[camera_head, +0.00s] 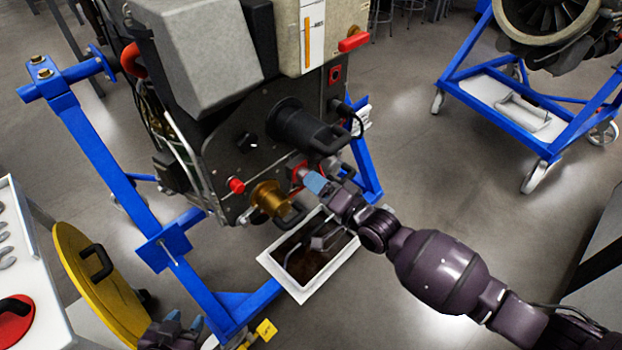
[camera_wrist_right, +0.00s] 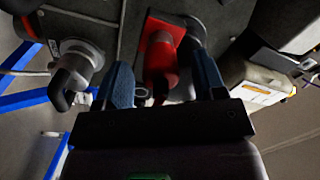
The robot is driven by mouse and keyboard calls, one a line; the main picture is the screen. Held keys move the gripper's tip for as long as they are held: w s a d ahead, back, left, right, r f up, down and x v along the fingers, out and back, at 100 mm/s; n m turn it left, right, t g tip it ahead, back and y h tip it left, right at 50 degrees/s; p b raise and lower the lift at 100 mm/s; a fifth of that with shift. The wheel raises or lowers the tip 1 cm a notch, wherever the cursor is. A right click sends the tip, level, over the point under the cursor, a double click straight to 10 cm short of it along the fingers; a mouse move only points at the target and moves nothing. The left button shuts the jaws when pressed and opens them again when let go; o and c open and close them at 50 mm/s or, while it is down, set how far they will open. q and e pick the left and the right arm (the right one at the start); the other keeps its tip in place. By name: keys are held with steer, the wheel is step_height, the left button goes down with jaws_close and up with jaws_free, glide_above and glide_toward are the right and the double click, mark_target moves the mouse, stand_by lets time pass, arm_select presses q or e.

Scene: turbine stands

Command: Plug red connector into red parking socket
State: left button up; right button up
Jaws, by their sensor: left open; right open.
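A red connector (camera_wrist_right: 161,62) shows between the fingers of my right gripper (camera_wrist_right: 166,85) in the right wrist view. It sits at a red square plate (camera_wrist_right: 165,28) on the dark panel. In the head view the red plate (camera_head: 297,171) is partly hidden by my right gripper (camera_head: 314,182), which is open at the panel's lower edge; contact with the connector cannot be told. Another red square socket (camera_head: 335,74) is higher on the panel's right side. Which socket is the parking one is not clear. My left gripper (camera_head: 184,321) is open, low at left, away from the panel.
A large black connector (camera_head: 300,128), a gold connector (camera_head: 270,197) and a red knob (camera_head: 236,186) crowd the panel. The blue stand (camera_head: 95,155) surrounds it, with a white-rimmed tray (camera_head: 345,262) below. A yellow disc (camera_head: 85,275) and white table (camera_head: 40,260) stand left.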

steer(key=shift+w+a, duration=0.2)
steer(key=shift+a, duration=0.05)
stand_by(0.8)
steer(key=shift+r, duration=0.1)
jaws_close()
